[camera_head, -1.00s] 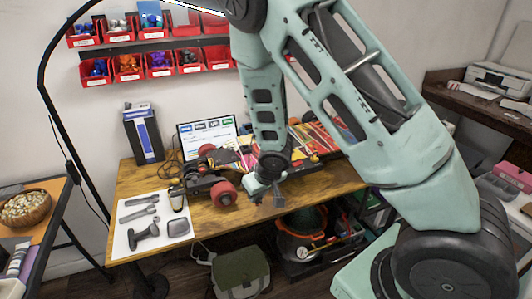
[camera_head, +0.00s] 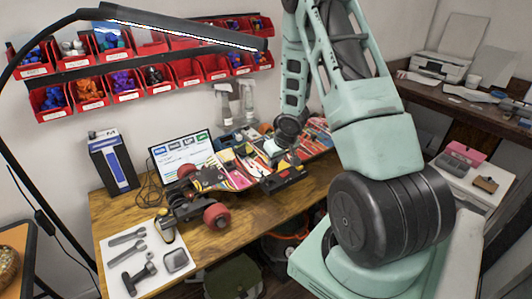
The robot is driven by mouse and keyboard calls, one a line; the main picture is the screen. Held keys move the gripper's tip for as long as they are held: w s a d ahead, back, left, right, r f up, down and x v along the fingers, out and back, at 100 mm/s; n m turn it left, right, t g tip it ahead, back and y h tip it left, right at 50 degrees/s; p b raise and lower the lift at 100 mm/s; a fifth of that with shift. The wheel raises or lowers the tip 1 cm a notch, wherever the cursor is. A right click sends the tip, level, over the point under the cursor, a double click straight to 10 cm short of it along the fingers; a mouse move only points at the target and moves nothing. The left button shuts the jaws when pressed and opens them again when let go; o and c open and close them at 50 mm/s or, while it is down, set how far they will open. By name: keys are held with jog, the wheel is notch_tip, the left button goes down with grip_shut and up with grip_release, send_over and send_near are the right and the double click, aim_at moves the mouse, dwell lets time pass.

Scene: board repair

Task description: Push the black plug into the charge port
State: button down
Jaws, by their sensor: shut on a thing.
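The skateboard (camera_head: 228,178) lies upon the wooden workbench, with a bright patterned deck and red wheels. A dark box-like part (camera_head: 286,179) sits at its near side, just below my gripper. I cannot make out the charge port at this size. My gripper (camera_head: 278,151) is at the end of the arm, above the middle of the board and close to the dark part. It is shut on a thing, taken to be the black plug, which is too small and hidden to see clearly. I cannot tell whether the plug touches the port.
A white mat (camera_head: 119,247) with several tools covers the bench's left front. A laptop-like screen (camera_head: 182,147), a dark blue-striped box (camera_head: 114,163) and spray bottles (camera_head: 224,108) stand behind. Red bins (camera_head: 129,97) hang on the wall. A black lamp (camera_head: 185,28) reaches over the top.

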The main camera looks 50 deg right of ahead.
aim_at(273, 168)
jog(key=shift+w+d+f, duration=0.1)
jog(key=shift+w+f, duration=0.05)
jog(key=shift+w, duration=0.3)
notch_tip(273, 168, down, 4)
jog(key=b, duration=0.4)
jog(key=shift+b, duration=0.35)
jog(key=shift+f+b, duration=0.35)
jog(key=shift+f, duration=0.25)
jog(key=shift+f, duration=1)
dwell(2.5)
jog(key=c, duration=1.2)
grip_release()
jog(key=shift+a, duration=0.2)
jog(key=shift+a, duration=0.1)
jog(key=shift+c, duration=0.3)
